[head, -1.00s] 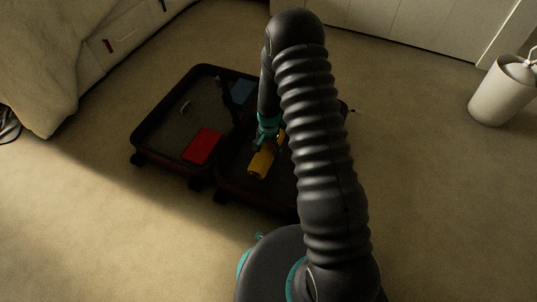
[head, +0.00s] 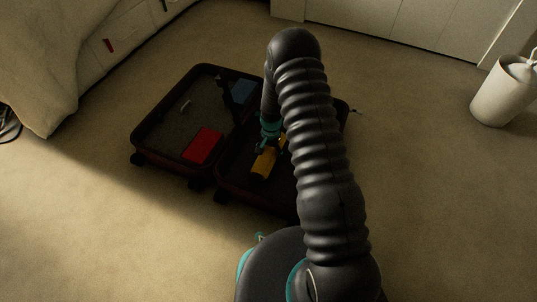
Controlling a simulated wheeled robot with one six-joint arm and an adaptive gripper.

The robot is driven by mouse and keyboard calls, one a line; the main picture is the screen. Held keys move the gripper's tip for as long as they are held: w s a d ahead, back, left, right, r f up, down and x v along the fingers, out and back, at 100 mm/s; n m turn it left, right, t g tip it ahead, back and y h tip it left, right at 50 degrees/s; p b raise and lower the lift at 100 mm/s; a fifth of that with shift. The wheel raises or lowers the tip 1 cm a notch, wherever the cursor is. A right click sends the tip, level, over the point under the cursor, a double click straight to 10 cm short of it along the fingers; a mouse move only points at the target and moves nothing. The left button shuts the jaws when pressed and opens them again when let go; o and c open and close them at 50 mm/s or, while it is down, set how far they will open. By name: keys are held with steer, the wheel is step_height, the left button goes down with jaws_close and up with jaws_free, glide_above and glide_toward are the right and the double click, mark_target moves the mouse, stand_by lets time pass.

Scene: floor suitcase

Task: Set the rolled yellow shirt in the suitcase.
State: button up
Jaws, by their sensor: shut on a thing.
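The open suitcase (head: 163,117) lies flat on the carpet, with a left and a right half. The rolled yellow shirt (head: 263,166) is over or in the right half; I cannot tell if it touches the bottom. My gripper (head: 266,148) points down and is shut on the yellow shirt, covering part of it. My arm hides much of the suitcase's right half.
A red folded item (head: 202,146) and a blue item (head: 242,92) lie in the suitcase's left half. A white bin (head: 504,92) stands at the far right. A bed (head: 50,60) is at the upper left. The carpet in front is clear.

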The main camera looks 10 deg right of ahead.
steer(key=shift+f+b, duration=0.4)
steer(key=shift+f, duration=0.2)
steer(key=o, duration=1.3)
steer(key=shift+c, duration=0.2)
steer(key=shift+r, duration=0.1)
